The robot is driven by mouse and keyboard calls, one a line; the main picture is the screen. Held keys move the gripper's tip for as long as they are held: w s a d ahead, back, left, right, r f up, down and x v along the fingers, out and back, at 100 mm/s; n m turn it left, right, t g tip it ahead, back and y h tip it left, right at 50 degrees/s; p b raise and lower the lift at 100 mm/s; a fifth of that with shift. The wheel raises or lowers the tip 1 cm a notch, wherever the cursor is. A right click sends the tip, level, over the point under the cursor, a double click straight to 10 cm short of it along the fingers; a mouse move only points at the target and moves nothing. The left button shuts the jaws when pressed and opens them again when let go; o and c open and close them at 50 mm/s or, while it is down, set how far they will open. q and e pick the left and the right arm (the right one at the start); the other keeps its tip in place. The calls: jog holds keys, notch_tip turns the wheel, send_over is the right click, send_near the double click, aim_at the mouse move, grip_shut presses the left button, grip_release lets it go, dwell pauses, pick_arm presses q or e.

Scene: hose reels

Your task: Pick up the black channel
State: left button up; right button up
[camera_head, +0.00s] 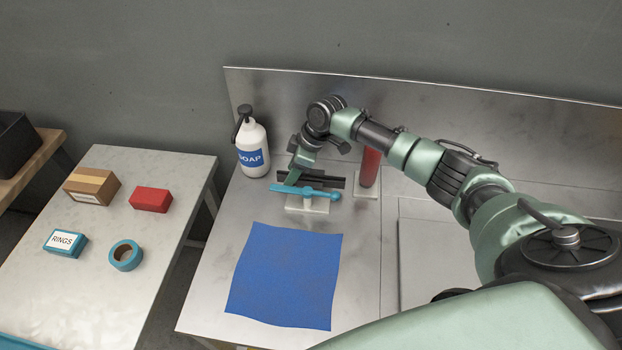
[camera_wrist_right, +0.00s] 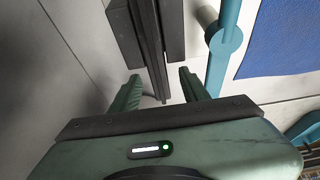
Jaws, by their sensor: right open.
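The black channel (camera_head: 327,182) lies low on the metal worktop, behind a light-blue lever tool. In the right wrist view the channel (camera_wrist_right: 149,42) runs away from me as a long dark grooved strip, with dark blocks on both sides of it. My right gripper (camera_head: 293,177) reaches down over the channel's left end. In the wrist view its two green fingers (camera_wrist_right: 159,76) are apart, with the near end of the channel showing between them. I cannot tell whether either finger touches it. My left gripper is not in view.
The light-blue lever tool (camera_head: 306,191) on its pale base is just in front of the channel. A soap bottle (camera_head: 252,148) stands to the left, a red cylinder (camera_head: 369,167) to the right. A blue cloth (camera_head: 284,275) lies in front. A side table (camera_head: 75,285) holds small boxes and tape.

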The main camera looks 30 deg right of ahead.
jog(key=shift+f, duration=0.25)
dwell(0.3)
grip_shut()
jog(key=shift+r, duration=0.15)
